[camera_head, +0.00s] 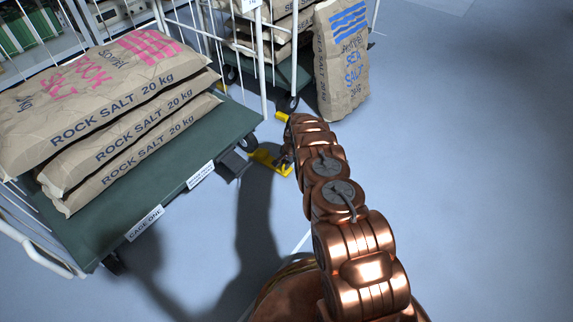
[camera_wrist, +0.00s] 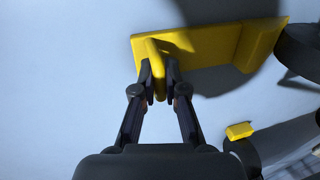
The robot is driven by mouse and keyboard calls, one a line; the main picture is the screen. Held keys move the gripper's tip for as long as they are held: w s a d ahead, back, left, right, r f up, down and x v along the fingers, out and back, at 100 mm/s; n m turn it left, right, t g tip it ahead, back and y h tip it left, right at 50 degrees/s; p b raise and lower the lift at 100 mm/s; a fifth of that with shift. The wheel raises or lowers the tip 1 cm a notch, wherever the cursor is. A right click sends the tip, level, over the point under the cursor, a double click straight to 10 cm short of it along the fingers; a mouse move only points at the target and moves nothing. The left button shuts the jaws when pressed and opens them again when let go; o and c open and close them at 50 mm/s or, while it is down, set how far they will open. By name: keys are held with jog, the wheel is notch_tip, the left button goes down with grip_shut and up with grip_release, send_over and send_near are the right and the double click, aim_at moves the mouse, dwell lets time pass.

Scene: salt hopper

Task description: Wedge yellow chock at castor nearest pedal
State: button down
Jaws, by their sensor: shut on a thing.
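The yellow chock (camera_head: 264,160) is on or just above the floor by the corner of the green cage deck. In the wrist view the chock (camera_wrist: 195,45) shows a flat plate, an upright fin and a raised wedge end at right. My gripper (camera_head: 287,158) is shut on the fin, as the wrist view shows (camera_wrist: 159,80). The wedge end points at a dark castor (camera_wrist: 302,50) and lies close beside it; I cannot tell if they touch. In the head view this castor (camera_head: 249,143) is next to a dark grey pedal-like block (camera_head: 235,163) on the deck edge.
Rock salt sacks (camera_head: 130,125) lie stacked on the green deck (camera_head: 90,228). A second cage behind has a castor (camera_head: 290,103) with a yellow piece (camera_head: 282,116) beside it. A sea salt sack (camera_head: 341,70) stands right of it. Floor at right is clear.

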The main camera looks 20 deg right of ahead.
jog(key=shift+w+a+r, duration=0.1)
jog(key=shift+w+a, duration=0.3)
jog(key=shift+a, duration=0.2)
jog(key=c, duration=1.5)
grip_release()
jog(key=shift+a, duration=0.15)
jog(key=o, duration=0.3)
jog(key=shift+o, duration=0.3)
jog(key=shift+s+d+f, duration=0.2)
jog(key=shift+d, duration=0.05)
jog(key=shift+d, duration=0.2)
jog(key=v, duration=1.2)
